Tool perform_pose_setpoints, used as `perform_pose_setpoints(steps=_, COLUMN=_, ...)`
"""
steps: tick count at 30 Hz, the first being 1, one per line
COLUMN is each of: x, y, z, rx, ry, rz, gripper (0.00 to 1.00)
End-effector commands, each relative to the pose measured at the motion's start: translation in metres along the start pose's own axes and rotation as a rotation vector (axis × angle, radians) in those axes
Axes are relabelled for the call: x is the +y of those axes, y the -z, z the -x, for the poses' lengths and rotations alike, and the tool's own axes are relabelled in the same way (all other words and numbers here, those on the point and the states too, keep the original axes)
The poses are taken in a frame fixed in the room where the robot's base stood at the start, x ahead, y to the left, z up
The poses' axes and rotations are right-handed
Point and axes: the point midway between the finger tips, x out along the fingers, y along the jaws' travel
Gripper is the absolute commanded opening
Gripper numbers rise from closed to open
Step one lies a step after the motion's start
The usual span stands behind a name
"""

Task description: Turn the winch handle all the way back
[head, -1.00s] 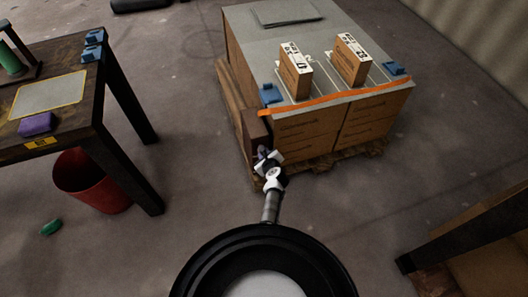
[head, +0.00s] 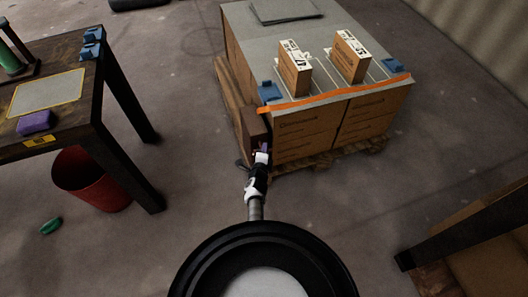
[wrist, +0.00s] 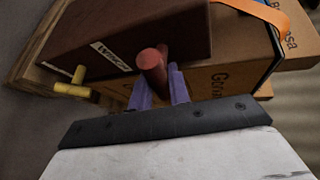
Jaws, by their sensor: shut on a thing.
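The winch is a dark brown box (head: 252,122) at the front left corner of the stack of cartons, and its label shows in the wrist view (wrist: 110,56). Its handle ends in a reddish-brown round grip (wrist: 152,60). My gripper (head: 263,150) is at the front face of the winch. In the wrist view its purple fingers (wrist: 160,90) are shut on the grip, one on either side. The rest of the handle's crank is hidden. A yellow T-shaped piece (wrist: 70,88) sticks out at the left below the winch label.
Cartons (head: 305,135) stand on a wooden pallet (head: 345,154), with an orange strap (head: 330,98) across their front top edge. A dark table (head: 60,120) and red bin (head: 90,180) stand left. Another table leg (head: 440,245) is at lower right. The floor between is clear.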

Motion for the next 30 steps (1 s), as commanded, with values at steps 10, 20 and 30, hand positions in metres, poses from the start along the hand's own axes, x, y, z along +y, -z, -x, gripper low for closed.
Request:
perform_pose_setpoints(steps=10, x=0.0001, y=-0.0016, z=-0.0006, rx=0.031, ry=0.082, rz=0.152, gripper=0.0)
perform_pose_setpoints(steps=20, x=-0.0013, y=-0.002, z=-0.0003, rx=0.039, ry=0.103, rz=0.191, gripper=0.0)
perform_pose_setpoints(steps=30, x=-0.0016, y=-0.0023, z=-0.0004, rx=0.038, ry=0.103, rz=0.191, gripper=0.22)
